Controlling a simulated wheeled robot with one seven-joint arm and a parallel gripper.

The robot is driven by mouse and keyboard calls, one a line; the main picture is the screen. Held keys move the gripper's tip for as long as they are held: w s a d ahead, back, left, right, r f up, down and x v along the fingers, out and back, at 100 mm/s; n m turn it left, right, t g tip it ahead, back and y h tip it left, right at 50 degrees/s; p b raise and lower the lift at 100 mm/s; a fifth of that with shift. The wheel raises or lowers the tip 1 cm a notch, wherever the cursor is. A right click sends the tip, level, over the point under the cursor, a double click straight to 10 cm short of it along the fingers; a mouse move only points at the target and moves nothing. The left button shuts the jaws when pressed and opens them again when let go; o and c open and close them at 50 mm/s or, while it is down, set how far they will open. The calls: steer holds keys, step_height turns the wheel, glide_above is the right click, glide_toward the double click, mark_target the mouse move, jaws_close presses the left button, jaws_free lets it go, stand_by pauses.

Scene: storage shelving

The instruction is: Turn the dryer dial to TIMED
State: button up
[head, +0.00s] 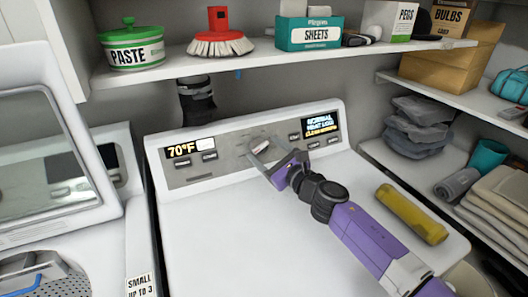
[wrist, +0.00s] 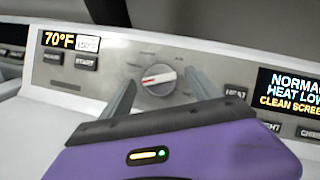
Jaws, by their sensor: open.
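The dryer dial (wrist: 158,80) is a round grey knob with a red and white pointer line, set in the middle of the dryer's control panel (head: 222,163). The pointer lies nearly level in the wrist view. Small labels around the dial are too blurred to read. My gripper (wrist: 155,97) is open, with one finger on each side of the dial and a little below it in the wrist view. I cannot tell whether the fingers touch it. In the head view my gripper (head: 268,157) partly covers the dial (head: 262,146).
A left display (wrist: 59,40) reads 70°F, and a right display (head: 320,121) shows NORMAL. Buttons flank the dial. A yellow rolled object (head: 411,214) lies on the dryer top (head: 225,235), right of my arm. A shelf (head: 270,52) with boxes and a PASTE tub (head: 133,50) hangs above.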

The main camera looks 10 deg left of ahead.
steer(key=shift+w+a, duration=0.35)
steer(key=shift+a, duration=0.05)
steer(key=c, duration=1.3)
steer(key=shift+c, duration=0.2)
